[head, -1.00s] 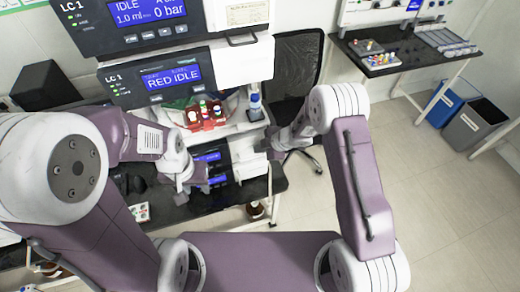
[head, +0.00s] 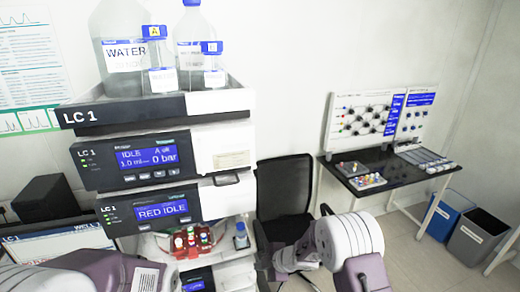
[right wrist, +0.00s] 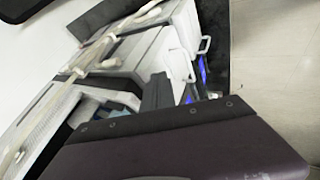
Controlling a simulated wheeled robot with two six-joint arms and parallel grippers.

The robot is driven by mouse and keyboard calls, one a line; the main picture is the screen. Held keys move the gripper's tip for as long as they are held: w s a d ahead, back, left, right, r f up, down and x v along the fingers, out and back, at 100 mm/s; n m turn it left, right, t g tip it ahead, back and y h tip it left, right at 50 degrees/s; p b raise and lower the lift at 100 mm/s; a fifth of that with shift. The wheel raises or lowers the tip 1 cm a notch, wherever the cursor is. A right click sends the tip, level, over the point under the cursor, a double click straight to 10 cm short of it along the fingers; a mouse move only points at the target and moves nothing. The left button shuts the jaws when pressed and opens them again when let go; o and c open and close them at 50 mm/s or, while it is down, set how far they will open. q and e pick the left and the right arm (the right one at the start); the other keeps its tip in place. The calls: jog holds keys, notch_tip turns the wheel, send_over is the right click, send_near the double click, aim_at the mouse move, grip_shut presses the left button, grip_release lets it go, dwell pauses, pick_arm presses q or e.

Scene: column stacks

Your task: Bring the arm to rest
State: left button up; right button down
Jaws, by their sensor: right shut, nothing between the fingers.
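My right gripper (head: 268,264) is at the bottom middle of the head view, at the end of my right arm, which comes in from the lower right. It is shut and empty, just right of the lower part of the LC 1 instrument stack (head: 134,157) and in front of the black mesh chair (head: 284,190). I cannot tell the gap between it and the stack. Part of my left arm shows at the lower left edge, but my left gripper is out of the picture. The right wrist view shows the stack's pale side at a steep tilt, partly hidden by my wrist.
Bottles, including a water bottle (head: 122,50), stand on top of the stack. A black side table (head: 392,172) holds trays. Blue (head: 447,214) and grey (head: 480,238) bins stand at the right. Floor between is open.

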jog(key=s+d+f+m+t+h+b, duration=0.2)
jog(key=d+m+t+h+b, duration=0.2)
jog(key=d+m+b, duration=0.8)
pick_arm(q)
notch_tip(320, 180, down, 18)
jog(key=b, duration=0.2)
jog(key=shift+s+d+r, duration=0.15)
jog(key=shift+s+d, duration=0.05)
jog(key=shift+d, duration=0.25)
pick_arm(e)
jog(key=s+d+f+m+g, duration=0.2)
jog(key=s+m, duration=0.1)
jog(key=s, duration=0.4)
jog(key=s+d+f+m+g+h, duration=0.1)
jog(key=s+d+f+m+g, duration=0.1)
jog(key=s, duration=0.6)
jog(key=s+d+f+m+g+h, duration=0.1)
jog(key=s+d+f+m+g, duration=0.1)
jog(key=s, duration=0.5)
jog(key=shift+s+d+f+m+g, duration=0.15)
jog(key=shift+d+f+m+g, duration=0.25)
jog(key=shift+f+m+g, duration=0.35)
